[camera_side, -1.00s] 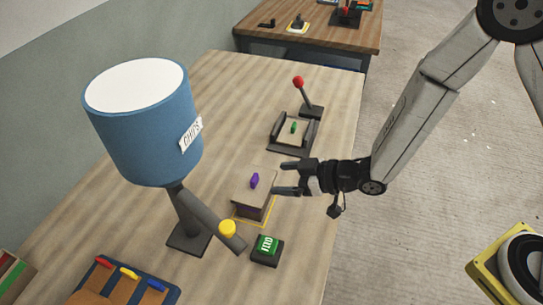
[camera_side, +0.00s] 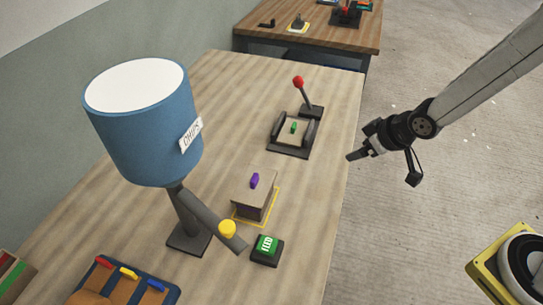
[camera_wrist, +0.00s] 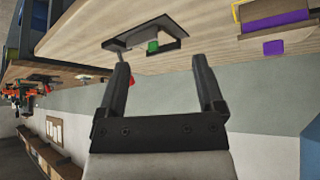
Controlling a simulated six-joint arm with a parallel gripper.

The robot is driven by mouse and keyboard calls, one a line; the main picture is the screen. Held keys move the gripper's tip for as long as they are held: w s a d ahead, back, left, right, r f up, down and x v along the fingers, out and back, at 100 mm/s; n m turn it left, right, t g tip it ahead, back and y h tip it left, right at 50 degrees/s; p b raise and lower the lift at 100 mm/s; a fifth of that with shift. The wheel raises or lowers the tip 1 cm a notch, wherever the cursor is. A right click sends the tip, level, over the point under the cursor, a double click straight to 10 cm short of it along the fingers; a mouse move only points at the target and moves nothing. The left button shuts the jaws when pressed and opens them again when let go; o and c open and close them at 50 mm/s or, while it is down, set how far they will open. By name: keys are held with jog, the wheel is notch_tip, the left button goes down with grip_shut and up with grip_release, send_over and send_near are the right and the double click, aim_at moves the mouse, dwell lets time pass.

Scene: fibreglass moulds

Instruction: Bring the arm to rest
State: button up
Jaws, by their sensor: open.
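My gripper (camera_side: 366,146) is at the right edge of the wooden table (camera_side: 225,85) in the side view, raised and apart from everything. Its two fingers are spread and empty, as the wrist view also shows (camera_wrist: 165,85). A mould box with a purple knob (camera_side: 254,181) stands inside a yellow outline on the table, to the lower left of my gripper. A dark press-like fixture (camera_side: 290,150) holds a light block with a green knob. A red-topped lever (camera_side: 298,83) stands behind it.
A blue hopper (camera_side: 145,130) labelled CHIPS stands at the left, its chute ending near a yellow cap. A green FEED button (camera_side: 267,244) is at the front. A blue tray (camera_side: 125,283) carries coloured handles. A second table (camera_side: 340,35) is behind.

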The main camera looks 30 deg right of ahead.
jog(key=s+d+r+m+g+h, duration=0.1)
jog(key=s+d+r+m+g, duration=0.1)
jog(key=s+d, duration=0.4)
jog(key=s+m+g, duration=0.1)
jog(key=s+g, duration=0.1)
jog(key=s, duration=0.1)
jog(key=shift+d+r, duration=0.25)
jog(key=shift+d, duration=0.05)
